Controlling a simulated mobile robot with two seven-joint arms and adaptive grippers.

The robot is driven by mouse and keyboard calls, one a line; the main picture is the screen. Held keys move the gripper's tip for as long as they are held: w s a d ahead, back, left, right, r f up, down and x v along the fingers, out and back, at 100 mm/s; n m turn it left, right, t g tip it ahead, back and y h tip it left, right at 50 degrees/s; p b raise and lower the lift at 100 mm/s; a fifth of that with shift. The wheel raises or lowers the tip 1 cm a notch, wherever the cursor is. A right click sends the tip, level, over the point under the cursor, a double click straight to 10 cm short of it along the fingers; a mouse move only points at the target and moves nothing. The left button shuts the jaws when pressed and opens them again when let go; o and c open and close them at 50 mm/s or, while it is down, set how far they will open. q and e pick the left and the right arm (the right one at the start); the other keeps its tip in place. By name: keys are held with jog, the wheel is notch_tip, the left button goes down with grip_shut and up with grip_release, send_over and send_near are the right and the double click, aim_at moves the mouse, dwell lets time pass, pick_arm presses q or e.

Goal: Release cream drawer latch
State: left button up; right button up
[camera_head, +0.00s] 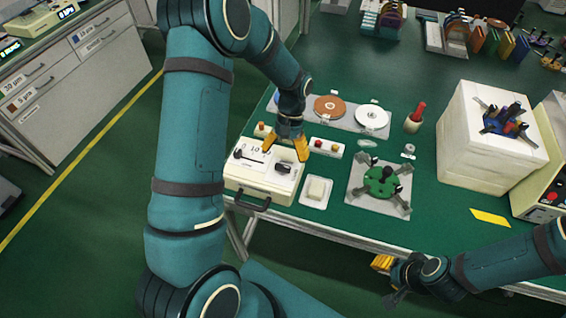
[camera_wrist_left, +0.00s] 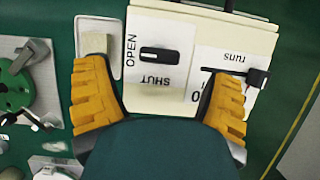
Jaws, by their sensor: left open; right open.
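The cream drawer unit (camera_head: 258,184) stands at the table's front left edge, its black pull handle (camera_head: 247,203) facing front. On its top is a black oblong latch knob (camera_head: 283,168), also visible in the left wrist view (camera_wrist_left: 162,54). There the knob lies crosswise, with OPEN at its left end and SHUT below it. My left gripper (camera_head: 286,149) is open above the unit's top. In the left wrist view its yellow fingers (camera_wrist_left: 160,85) are spread on either side of the knob, not touching it. My right gripper (camera_head: 383,264) is at the table's front edge, partly hidden.
A black slider lever (camera_wrist_left: 256,77) sits beside the knob on the unit's top. A small white tray (camera_head: 317,192) and a green fixture (camera_head: 382,181) stand to the right. Behind are a button box (camera_head: 326,147) and a disc tray (camera_head: 352,118). A white block (camera_head: 490,150) stands farther right.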

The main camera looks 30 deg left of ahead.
pick_arm(q)
jog(key=v, duration=0.7)
jog(key=shift+r, duration=0.25)
jog(key=shift+w, duration=0.1)
